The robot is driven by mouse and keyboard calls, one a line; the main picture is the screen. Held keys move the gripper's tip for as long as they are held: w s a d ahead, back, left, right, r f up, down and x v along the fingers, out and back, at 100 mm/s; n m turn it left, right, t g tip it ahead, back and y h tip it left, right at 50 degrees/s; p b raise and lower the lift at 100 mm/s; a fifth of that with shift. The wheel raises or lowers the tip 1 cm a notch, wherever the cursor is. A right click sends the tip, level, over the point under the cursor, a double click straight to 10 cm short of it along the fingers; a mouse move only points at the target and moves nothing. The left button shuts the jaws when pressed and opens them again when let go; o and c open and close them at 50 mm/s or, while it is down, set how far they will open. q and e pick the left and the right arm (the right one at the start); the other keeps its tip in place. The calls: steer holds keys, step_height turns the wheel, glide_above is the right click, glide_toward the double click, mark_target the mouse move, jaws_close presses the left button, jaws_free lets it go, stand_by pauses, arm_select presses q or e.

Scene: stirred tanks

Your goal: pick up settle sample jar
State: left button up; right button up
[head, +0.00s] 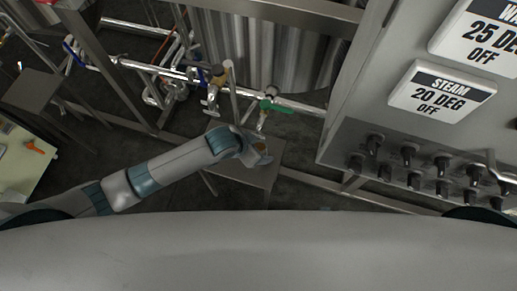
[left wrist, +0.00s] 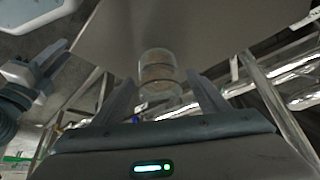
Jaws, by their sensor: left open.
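The settle sample jar (left wrist: 158,68) is a small clear round jar with brownish contents. In the left wrist view it shows in front of a flat grey surface, between the fingertips of my left gripper (left wrist: 163,84). The fingers are open, with a gap on each side of the jar, and I see no clear contact. In the head view my left gripper (head: 254,153) is over a small grey stand (head: 246,174), and hides most of what is there.
Pipes with a green-handled valve (head: 272,106) and a brass valve (head: 216,80) run just behind the stand. A control cabinet (head: 352,110) with several black knobs is at right. A pale table with an orange item (head: 36,148) is at left.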

mark_target(258, 146)
steer(key=shift+s, duration=0.3)
arm_select(q)
steer(key=c, duration=1.4)
arm_select(e)
steer(key=shift+f, duration=0.1)
arm_select(q)
steer(key=shift+r, duration=0.1)
